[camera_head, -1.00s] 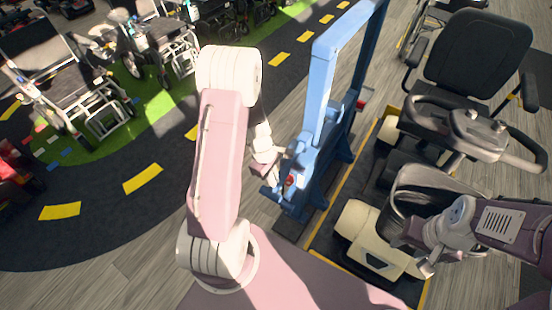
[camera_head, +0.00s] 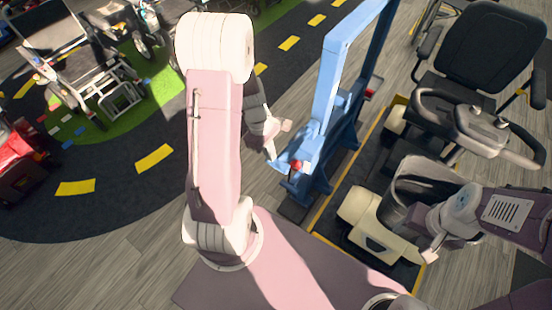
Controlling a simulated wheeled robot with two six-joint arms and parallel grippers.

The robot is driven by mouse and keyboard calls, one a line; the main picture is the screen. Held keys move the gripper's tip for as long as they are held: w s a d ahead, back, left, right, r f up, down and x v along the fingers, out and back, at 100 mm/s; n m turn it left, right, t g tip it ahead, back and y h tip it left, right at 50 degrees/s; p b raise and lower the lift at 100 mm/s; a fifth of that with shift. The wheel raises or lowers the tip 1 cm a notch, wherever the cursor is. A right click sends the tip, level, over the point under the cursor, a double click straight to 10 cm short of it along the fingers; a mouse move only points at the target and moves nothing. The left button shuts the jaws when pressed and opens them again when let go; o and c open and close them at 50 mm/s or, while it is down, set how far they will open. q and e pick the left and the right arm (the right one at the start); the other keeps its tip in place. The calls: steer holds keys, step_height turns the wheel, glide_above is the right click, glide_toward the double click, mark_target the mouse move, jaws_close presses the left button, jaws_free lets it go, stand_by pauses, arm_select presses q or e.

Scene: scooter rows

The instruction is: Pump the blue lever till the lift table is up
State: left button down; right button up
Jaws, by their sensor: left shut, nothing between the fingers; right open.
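The blue lever (camera_head: 283,164) sticks out to the left from the foot of a blue upright frame (camera_head: 327,95), beside a small red part. The lift table (camera_head: 330,205) is a dark platform with yellow edges, right of the frame, bearing a mobility scooter (camera_head: 375,220). My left gripper (camera_head: 272,153) is shut and empty, just above the lever's outer end; I cannot tell whether it touches. My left forearm hides part of the gripper's wrist. My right gripper (camera_head: 429,255) is open and empty, in front of the scooter's basket.
The scooter's black seat (camera_head: 490,50) and handlebar (camera_head: 480,130) stand over the platform at right. Wheelchairs (camera_head: 100,85) stand on green flooring at the upper left. Dark track with yellow dashes and open wood floor lie left of my arm.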

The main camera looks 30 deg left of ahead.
arm_select(q)
steer(key=r, duration=0.3)
steer(key=shift+s+a, duration=0.35)
steer(key=shift+a, duration=0.05)
arm_select(e)
steer(key=shift+w+r, duration=0.15)
steer(key=shift+r, duration=0.05)
arm_select(q)
steer(key=shift+w, duration=0.15)
arm_select(e)
steer(key=shift+w, duration=0.15)
